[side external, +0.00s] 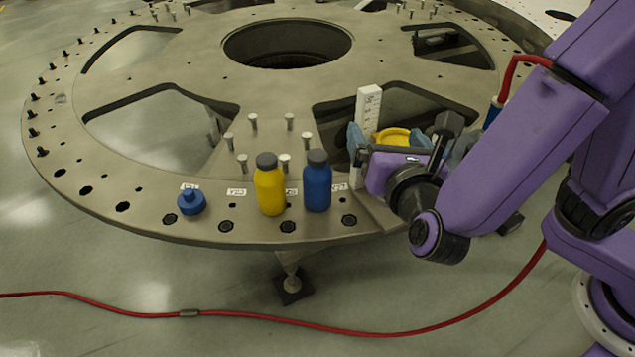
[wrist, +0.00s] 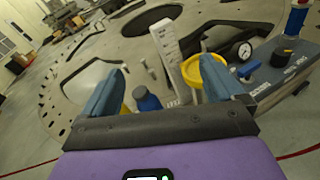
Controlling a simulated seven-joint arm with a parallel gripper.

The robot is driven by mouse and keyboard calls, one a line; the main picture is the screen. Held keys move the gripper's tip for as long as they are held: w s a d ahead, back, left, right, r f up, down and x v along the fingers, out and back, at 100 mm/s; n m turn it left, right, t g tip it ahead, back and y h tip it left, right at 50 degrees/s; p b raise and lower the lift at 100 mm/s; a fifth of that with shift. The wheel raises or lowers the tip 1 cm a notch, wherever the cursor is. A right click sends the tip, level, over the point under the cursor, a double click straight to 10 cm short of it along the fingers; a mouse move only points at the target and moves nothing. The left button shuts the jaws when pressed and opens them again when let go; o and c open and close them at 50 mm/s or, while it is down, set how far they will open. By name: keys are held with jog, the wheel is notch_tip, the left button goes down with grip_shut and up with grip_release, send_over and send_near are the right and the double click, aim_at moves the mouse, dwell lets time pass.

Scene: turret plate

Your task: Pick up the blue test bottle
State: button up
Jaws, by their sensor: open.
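The blue test bottle (side external: 317,189) stands upright on the turret plate (side external: 185,222) near its front edge, with a dark cap. A yellow bottle (side external: 270,192) of similar shape stands just left of it. My gripper (side external: 410,138) is open and empty, to the right of the blue bottle and apart from it. In the wrist view the blue bottle (wrist: 149,103) shows between the fingers of my gripper (wrist: 162,68), closer to the left finger. Its lower part is hidden by the gripper body. Most of the yellow bottle is hidden there.
A white upright scale (side external: 368,110) stands close behind the left finger. A blue knobbed piece (side external: 191,203) sits at left. Several metal pins stand behind the bottles.

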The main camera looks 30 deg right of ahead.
jog(key=s+a+n+t+y, duration=0.1)
jog(key=a+n+t+y, duration=0.25)
jog(key=a, duration=0.35)
send_near(321, 191)
jog(key=shift+n+g+h, duration=0.25)
jog(key=shift+n+g, duration=0.1)
jog(key=shift+g, duration=0.1)
jog(key=w, duration=0.6)
jog(key=w+d, duration=0.1)
jog(key=w, duration=0.2)
jog(key=shift+r, duration=0.4)
jog(key=shift+w+d+r, duration=0.1)
jog(key=shift+w+d, duration=0.1)
jog(key=shift+w, duration=0.75)
jog(key=shift+w+d, duration=0.2)
jog(key=shift+w, duration=0.7)
jog(key=shift+w+d+r, duration=0.1)
jog(key=shift+w+d, duration=0.1)
jog(key=shift+w, duration=0.75)
jog(key=shift+c, duration=0.2)
jog(key=c, duration=1.4)
jog(key=shift+r, duration=0.1)
